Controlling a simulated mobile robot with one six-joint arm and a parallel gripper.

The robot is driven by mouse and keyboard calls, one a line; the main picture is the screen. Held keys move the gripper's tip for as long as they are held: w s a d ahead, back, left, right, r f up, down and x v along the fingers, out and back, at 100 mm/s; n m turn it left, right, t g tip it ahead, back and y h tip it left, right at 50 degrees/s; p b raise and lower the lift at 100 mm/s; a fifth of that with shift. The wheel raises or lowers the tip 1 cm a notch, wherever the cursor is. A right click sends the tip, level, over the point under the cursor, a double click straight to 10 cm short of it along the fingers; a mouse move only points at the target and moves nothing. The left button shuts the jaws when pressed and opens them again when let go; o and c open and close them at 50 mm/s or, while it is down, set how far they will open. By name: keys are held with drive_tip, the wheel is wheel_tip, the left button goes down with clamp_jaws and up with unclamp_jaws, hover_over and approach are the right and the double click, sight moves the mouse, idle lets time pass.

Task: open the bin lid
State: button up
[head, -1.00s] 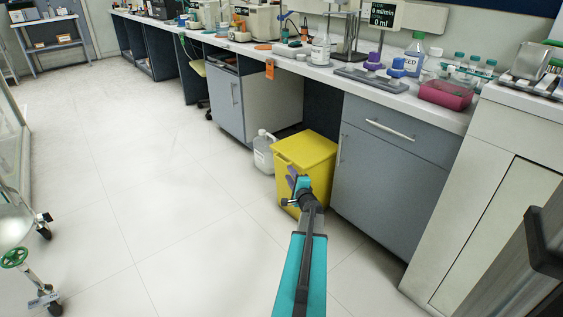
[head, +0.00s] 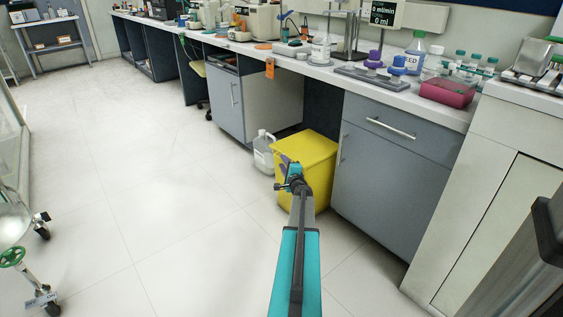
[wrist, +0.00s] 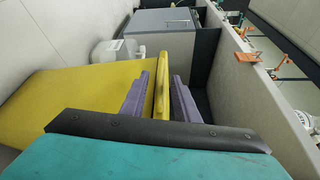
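The yellow bin (head: 318,160) stands on the floor in front of the bench, left of a grey cabinet. Its yellow lid (head: 310,145) looks closed in the head view. My gripper (head: 284,166) is at the bin's front left top edge and hides part of it. In the wrist view, the two purple fingers of my gripper (wrist: 163,82) stand apart on either side of a thin yellow edge (wrist: 162,70) of the bin's top. Narrow gaps seem to show beside this edge, and I cannot tell whether either finger touches it. The fingers' roots are hidden behind the dark wrist bar.
A white plastic jug (head: 264,150) stands on the floor just left of the bin. A grey cabinet (head: 385,180) is close on the right, under the bench (head: 430,105) with glassware and instruments. The floor (head: 150,190) to the left is clear.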

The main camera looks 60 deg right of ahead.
drive_tip(key=shift+x, duration=1.8)
